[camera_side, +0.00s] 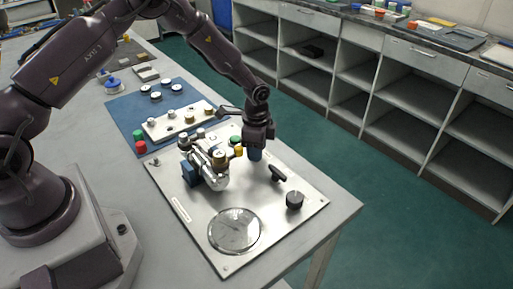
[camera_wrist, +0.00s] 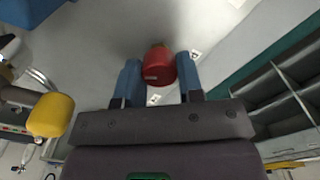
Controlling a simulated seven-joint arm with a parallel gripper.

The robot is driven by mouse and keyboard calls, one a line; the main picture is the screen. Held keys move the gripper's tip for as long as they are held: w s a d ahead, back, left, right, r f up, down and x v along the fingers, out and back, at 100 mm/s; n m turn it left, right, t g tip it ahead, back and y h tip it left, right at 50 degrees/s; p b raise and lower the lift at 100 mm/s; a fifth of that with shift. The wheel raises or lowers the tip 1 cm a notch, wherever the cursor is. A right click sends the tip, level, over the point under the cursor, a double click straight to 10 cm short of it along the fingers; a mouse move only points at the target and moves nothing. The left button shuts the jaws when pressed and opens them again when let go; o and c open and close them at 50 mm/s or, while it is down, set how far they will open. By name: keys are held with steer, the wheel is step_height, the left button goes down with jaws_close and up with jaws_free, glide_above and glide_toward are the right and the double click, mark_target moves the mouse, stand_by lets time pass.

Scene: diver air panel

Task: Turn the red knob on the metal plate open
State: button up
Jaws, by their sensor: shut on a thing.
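The red knob (camera_wrist: 158,68) shows in the wrist view, between the two blue fingertips of my gripper (camera_wrist: 160,80). The fingers are shut on the knob, one on each side. In the side view my gripper (camera_side: 255,152) points down at the far right part of the metal plate (camera_side: 185,208). There the red knob is hidden behind the fingers. A small white label with dark marks lies on the plate on either side of the knob in the wrist view.
A yellow knob (camera_wrist: 50,115) stands left of my gripper in the wrist view. Silver valve fittings (camera_side: 207,165) rise from the plate close by. Shelves (camera_side: 370,75) stand beyond the table.

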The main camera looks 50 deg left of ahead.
steer(key=n, duration=1)
steer(key=shift+n, duration=0.3)
stand_by(0.4)
steer(key=o, duration=0.9)
step_height(320, 180, up, 13)
